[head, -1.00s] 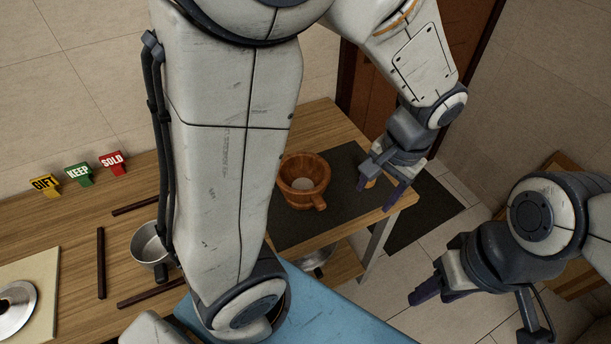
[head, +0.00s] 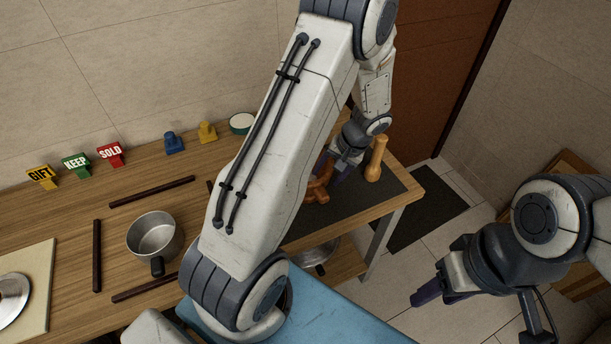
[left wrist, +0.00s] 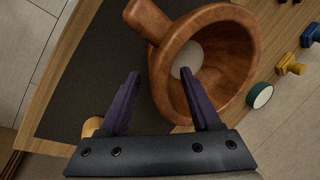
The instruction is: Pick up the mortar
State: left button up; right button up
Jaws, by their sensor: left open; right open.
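The mortar (head: 319,188) is a reddish-brown wooden bowl on the dark mat at the table's right end. My left arm hides much of it in the head view. In the left wrist view the mortar (left wrist: 238,42) shows its open mouth, a pale round patch inside and a stubby handle. My left gripper (head: 333,170) is open at the mortar. In the left wrist view its fingers (left wrist: 160,73) are apart, one overlapping the bowl's near rim and the other over the mat; contact cannot be told. My right gripper (head: 430,297) is open and empty, away from the table.
A wooden pestle (head: 376,158) stands right of the mortar, close to my left gripper. A metal saucepan (head: 154,235), dark bars (head: 97,255) and GIFT, KEEP and SOLD signs (head: 76,165) are on the left. Blue (head: 173,143) and yellow (head: 207,132) pieces and a green-rimmed disc (head: 241,123) stand behind.

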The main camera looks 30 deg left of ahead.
pick_arm(q)
jog(key=shift+x, duration=1.9)
jog(key=shift+s, duration=0.15)
grip_shut()
jog(key=shift+d, duration=0.1)
